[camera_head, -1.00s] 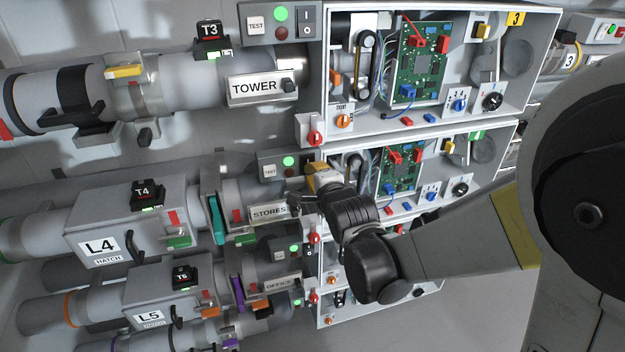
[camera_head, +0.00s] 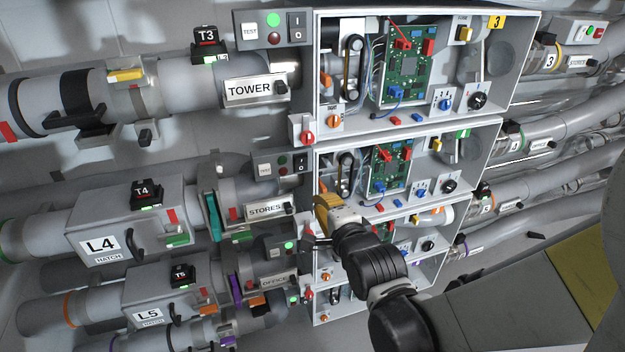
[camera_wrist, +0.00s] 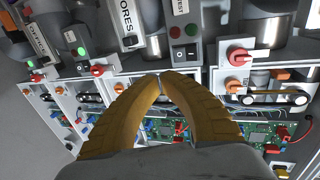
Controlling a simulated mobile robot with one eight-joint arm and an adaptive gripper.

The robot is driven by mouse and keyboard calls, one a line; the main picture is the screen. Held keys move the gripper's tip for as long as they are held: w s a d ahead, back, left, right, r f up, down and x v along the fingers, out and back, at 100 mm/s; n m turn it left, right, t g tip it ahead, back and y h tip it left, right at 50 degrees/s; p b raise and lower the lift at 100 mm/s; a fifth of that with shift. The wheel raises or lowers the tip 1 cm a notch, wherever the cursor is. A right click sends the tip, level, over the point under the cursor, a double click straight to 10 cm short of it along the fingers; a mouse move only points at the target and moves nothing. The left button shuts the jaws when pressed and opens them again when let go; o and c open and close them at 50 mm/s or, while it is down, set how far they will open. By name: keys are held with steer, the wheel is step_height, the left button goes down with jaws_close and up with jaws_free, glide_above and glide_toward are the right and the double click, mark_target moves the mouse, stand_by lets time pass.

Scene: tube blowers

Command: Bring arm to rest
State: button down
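My gripper (camera_head: 322,212) is in front of the open control boxes in the head view, beside the STORES label (camera_head: 267,210). Its yellow-brown fingers also fill the middle of the wrist view (camera_wrist: 160,80). The fingertips meet there and nothing shows between them. My dark wrist and arm run from the gripper down to the lower right of the head view. The gripper looks apart from the boxes, though the exact gap is hard to judge.
Open boxes with circuit boards, the upper one (camera_head: 420,124) and a lower one (camera_head: 400,200), stand behind my arm. More pipes (camera_head: 560,130) run at right.

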steer(key=shift+s+d, duration=0.2)
steer(key=shift+s, duration=0.5)
steer(key=s+d+r+n+g+h, duration=0.1)
steer(key=s+d+n+g+h, duration=0.3)
steer(key=s+d+n, duration=1)
steer(key=s+g, duration=0.3)
steer(key=shift+s+d+r+n, duration=0.15)
steer(key=shift+s+d+n, duration=0.15)
steer(key=shift+s+n, duration=0.1)
stand_by(0.4)
